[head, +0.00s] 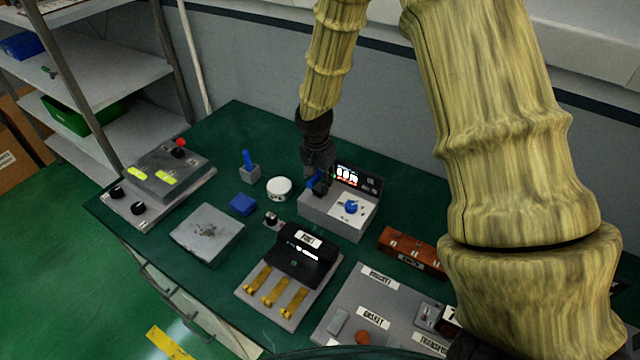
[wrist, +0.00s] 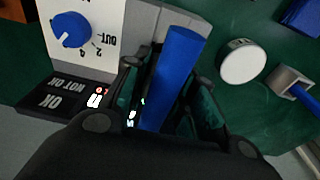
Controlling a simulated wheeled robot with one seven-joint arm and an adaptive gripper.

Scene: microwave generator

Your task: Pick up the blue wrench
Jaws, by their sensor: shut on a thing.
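The blue wrench (head: 312,181) shows as a blue rounded bar at my gripper (head: 319,184) in the head view, mostly hidden by the fingers. In the wrist view the blue wrench (wrist: 172,75) stands between the two fingers of my gripper (wrist: 168,88), which is shut on it. Its far end points past the fingertips, and its near end is hidden by the gripper body. My gripper is over the left end of a grey box (head: 330,217) with a blue knob (head: 351,207) and lit display. I cannot tell whether the wrench touches the box.
A small grey block (head: 250,174) with an upright blue piece (head: 247,158), a white round disc (head: 279,188) and a blue block (head: 242,204) stand left of my gripper. A black device (head: 303,262) is in front and a brown block (head: 412,250) to the right. Green tabletop (head: 232,130) is clear at back left.

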